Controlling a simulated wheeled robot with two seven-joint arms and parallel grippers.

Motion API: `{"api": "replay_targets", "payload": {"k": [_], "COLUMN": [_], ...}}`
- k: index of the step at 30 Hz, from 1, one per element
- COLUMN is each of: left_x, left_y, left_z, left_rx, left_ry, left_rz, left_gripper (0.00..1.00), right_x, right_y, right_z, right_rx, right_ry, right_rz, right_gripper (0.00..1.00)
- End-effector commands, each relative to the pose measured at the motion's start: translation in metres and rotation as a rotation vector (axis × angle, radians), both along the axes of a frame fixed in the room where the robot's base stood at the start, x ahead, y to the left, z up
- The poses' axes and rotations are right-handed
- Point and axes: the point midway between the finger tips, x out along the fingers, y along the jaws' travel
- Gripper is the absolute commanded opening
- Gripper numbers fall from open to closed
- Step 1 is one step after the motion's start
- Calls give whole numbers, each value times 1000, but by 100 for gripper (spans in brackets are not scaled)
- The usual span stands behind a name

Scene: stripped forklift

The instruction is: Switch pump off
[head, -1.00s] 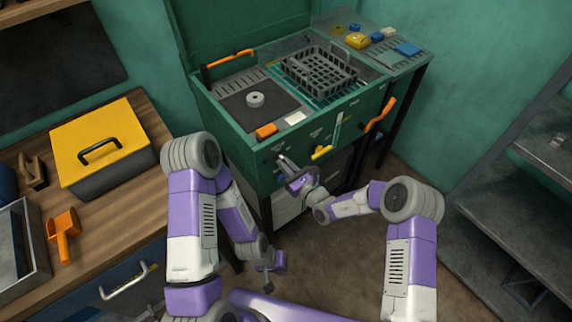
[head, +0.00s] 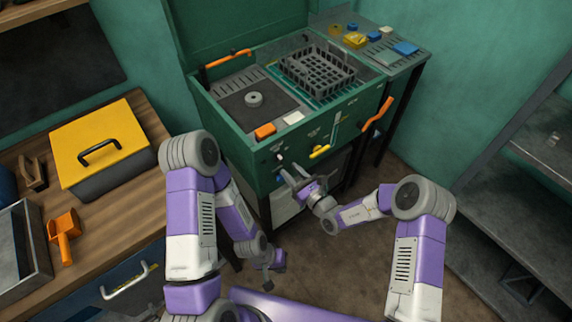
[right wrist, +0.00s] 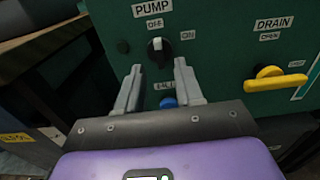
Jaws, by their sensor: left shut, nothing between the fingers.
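The dark pump knob (right wrist: 158,52) is on the green front panel under the "PUMP" label (right wrist: 152,8). Its white mark is at the top, toward "OFF" (right wrist: 155,23); "ON" is to its right. In the head view the knob (head: 279,156) is small. My right gripper (right wrist: 158,70) is open, its fingers spread just below the knob and apart from it, with nothing between them; it also shows in the head view (head: 286,174). My left gripper (head: 268,284) is shut and empty, low and away from the panel.
A blue button (right wrist: 168,102) sits below the knob, between my right fingers in the picture. A yellow drain handle (right wrist: 275,80) is to the right. The green washer (head: 235,130) has an orange handle (head: 379,115). A wooden bench (head: 120,190) stands left.

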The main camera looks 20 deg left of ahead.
Motion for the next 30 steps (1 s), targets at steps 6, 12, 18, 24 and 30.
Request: {"api": "replay_targets", "payload": {"k": [6, 12, 18, 24, 30], "left_x": [0, 0, 0, 0, 0], "left_y": [0, 0, 0, 0, 0], "left_z": [7, 7, 7, 7, 6], "left_rx": [0, 0, 0, 0, 0], "left_ry": [0, 0, 0, 0, 0], "left_rz": [0, 0, 0, 0, 0], "left_gripper": [0, 0, 0, 0, 0], "right_x": [-17, -21, -21, -21, -43], "right_y": [-23, -27, -27, -27, -25], "right_z": [1, 0, 0, 0, -10], "right_rx": [0, 1, 0, 0, -57], "right_ry": [0, -1, -1, -1, 16], "right_rz": [-1, 1, 1, 1, 115], "right_gripper": [36, 36, 36, 36, 36]}}
